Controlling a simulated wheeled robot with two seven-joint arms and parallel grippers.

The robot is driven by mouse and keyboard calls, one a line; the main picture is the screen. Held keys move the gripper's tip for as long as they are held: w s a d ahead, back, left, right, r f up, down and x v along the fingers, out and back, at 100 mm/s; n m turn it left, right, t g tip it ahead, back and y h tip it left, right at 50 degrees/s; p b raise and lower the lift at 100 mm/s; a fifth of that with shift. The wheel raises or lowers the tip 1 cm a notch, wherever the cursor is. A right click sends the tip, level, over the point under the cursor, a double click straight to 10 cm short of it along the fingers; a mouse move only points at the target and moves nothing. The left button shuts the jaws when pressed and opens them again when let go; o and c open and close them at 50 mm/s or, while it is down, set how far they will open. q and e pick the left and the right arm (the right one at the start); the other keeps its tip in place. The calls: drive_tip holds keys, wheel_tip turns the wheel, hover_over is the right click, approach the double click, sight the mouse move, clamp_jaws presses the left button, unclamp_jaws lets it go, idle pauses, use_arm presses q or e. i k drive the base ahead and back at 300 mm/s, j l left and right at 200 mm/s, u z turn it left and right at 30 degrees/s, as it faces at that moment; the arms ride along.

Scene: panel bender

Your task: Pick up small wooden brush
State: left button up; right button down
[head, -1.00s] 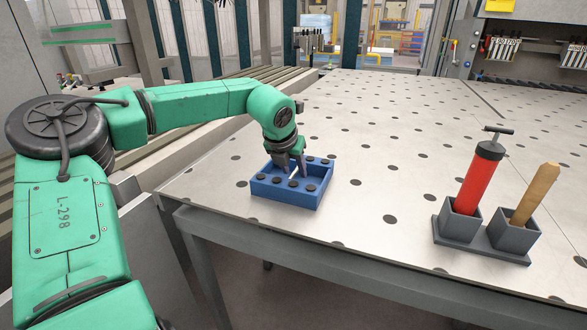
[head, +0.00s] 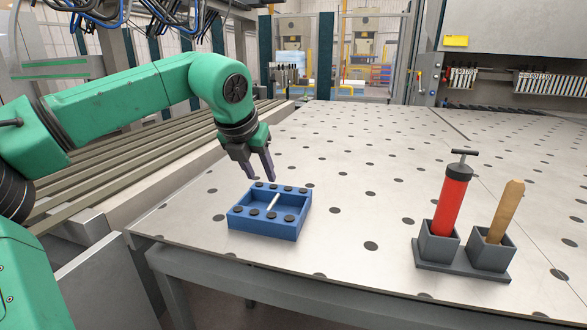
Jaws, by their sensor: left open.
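The wooden brush shows as a light wooden handle (head: 505,211) standing slightly tilted in the right cup of a dark grey two-cup holder (head: 462,273). Its lower end is hidden inside the cup. My left gripper (head: 259,179) is open and empty, fingers pointing down, just above the far edge of a blue tray (head: 262,234). It is well to the left of the brush. My right gripper is not in view.
A red pump-like tool (head: 452,199) with a black T-handle stands in the holder's left cup, close beside the brush. The blue tray holds a small light rod (head: 273,203). The perforated metal table (head: 345,190) between tray and holder is clear.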

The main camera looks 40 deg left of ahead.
sight(512, 193)
drive_tip(key=k+l, duration=0.25)
drive_tip(key=k, duration=0.2)
drive_tip(key=k+l, duration=0.25)
drive_tip(key=k, duration=0.25)
